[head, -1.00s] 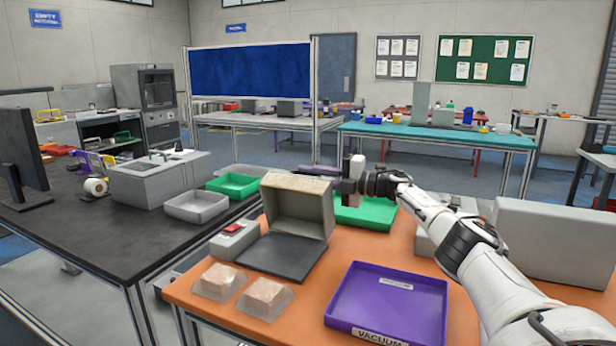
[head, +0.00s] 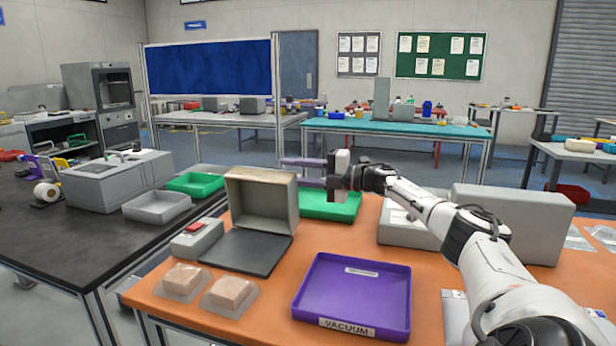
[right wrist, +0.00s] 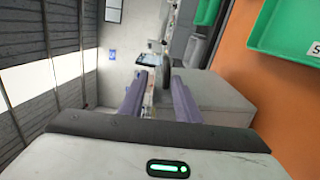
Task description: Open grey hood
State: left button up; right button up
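The grey hood (head: 262,195) stands raised at the back of its dark flat base plate (head: 245,252), on the left part of the orange table. Its hollow inside faces the front. My right gripper (head: 292,172) is in the air behind and to the right of the hood, near its upper right corner. Its two purple fingers point left, are apart and hold nothing. They also show spread in the right wrist view (right wrist: 158,82), with a grey box-like surface beside them, probably the hood. My left gripper is not in view.
A small grey device with a red top (head: 196,238) stands left of the base plate. A green tray (head: 332,205) lies below my right gripper. A purple tray (head: 352,297) and two wrapped packs (head: 182,279) lie in front. A large grey box (head: 515,220) stands right.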

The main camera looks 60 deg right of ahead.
jog(key=shift+b+v, duration=0.95)
jog(key=shift+v, duration=1.25)
jog(key=shift+s+d, duration=0.1)
